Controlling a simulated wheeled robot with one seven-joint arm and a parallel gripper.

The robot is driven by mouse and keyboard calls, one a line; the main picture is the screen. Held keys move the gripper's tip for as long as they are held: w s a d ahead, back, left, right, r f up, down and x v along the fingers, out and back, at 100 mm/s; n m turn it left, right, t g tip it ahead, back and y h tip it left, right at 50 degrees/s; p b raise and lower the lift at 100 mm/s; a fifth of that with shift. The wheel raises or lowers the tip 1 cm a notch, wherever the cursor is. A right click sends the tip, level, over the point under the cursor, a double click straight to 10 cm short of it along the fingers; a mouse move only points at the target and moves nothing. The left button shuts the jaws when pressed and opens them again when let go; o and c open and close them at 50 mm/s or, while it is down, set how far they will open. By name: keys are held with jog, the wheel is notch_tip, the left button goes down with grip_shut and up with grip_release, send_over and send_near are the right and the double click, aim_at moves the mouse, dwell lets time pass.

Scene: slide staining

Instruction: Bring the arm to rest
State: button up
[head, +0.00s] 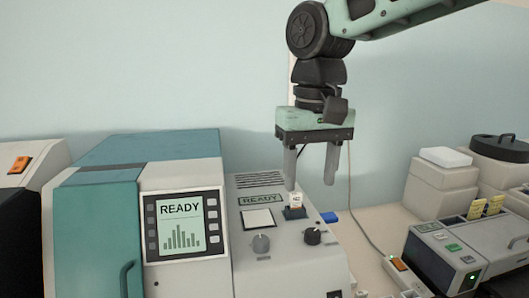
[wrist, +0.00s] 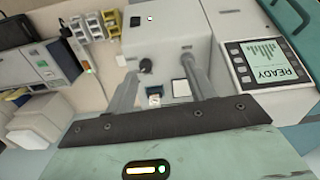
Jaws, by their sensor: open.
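My gripper (head: 311,184) hangs from the arm with its two grey fingers pointing down, spread apart and empty. It is above the grey stainer unit (head: 268,272) with the READY label. A small white slide holder or slide with a label (head: 297,201) stands in a dark slot on that unit, just below and close to the left finger in the head view. In the wrist view the gripper (wrist: 163,72) shows both fingers apart, with the small white piece (wrist: 155,98) between and beyond them. I cannot tell whether a finger touches it.
A teal and white machine with a READY screen (head: 181,223) stands at the left. A grey device with yellow slides (head: 478,208) and stacked pale boxes (head: 440,185) are at the right. A cable (head: 352,215) runs to a power strip (head: 400,272). A blue block (head: 330,217) lies behind the unit.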

jog(key=s+d+f+n+b, duration=0.2)
jog(key=s+d+f+b, duration=0.1)
jog(key=s+f, duration=0.7)
jog(key=s+d+f+n+b, duration=0.2)
jog(key=s+d+f+b, duration=0.1)
jog(key=s+f, duration=0.6)
notch_tip(320, 180, down, 3)
jog(key=shift+s+d+f+n+b, duration=0.2)
jog(key=shift+s+d+n+b, duration=0.1)
jog(key=shift+s+d, duration=0.1)
